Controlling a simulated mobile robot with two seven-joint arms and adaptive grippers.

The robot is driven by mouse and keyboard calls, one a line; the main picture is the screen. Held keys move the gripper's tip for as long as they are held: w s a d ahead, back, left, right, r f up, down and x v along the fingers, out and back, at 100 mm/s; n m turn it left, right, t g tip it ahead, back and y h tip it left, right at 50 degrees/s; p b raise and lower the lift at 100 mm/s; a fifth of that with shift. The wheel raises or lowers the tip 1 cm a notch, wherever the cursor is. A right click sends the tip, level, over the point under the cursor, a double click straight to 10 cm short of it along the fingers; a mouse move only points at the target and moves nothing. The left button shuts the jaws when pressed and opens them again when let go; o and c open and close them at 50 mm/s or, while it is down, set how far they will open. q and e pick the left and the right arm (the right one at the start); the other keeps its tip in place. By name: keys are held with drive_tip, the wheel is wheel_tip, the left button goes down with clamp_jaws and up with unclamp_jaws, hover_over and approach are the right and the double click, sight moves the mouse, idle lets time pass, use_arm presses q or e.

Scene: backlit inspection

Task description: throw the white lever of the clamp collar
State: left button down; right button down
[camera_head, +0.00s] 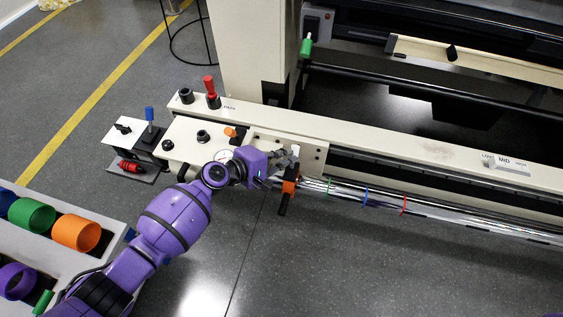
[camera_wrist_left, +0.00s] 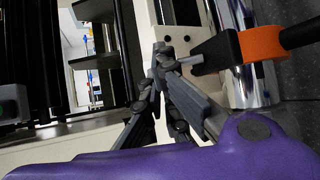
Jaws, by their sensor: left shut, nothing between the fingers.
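My left gripper (camera_head: 282,158) reaches in from the left over the near end of the long cream machine rail. In the left wrist view its grey fingers (camera_wrist_left: 163,58) are shut and hold nothing. A small whitish piece (camera_head: 295,150) stands right beside the fingers; it may be the white lever, but I cannot be sure. An orange and black part (camera_head: 289,186) sits just right of the fingers at the start of the shiny bar (camera_head: 335,188). In the left wrist view this part (camera_wrist_left: 262,44) lies close to the fingertips, across the shiny bar.
A red-handled lever (camera_head: 210,88) and black knobs stand on the cream rail (camera_head: 400,145). A blue-topped lever (camera_head: 149,115) is on a small plate at left. A bin with coloured rings (camera_head: 75,232) is at lower left. The floor in front of the bar is clear.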

use_arm(q)
drive_tip(key=shift+f, duration=0.15)
use_arm(e)
drive_tip(key=shift+s+f, duration=0.1)
drive_tip(key=shift+f, duration=0.15)
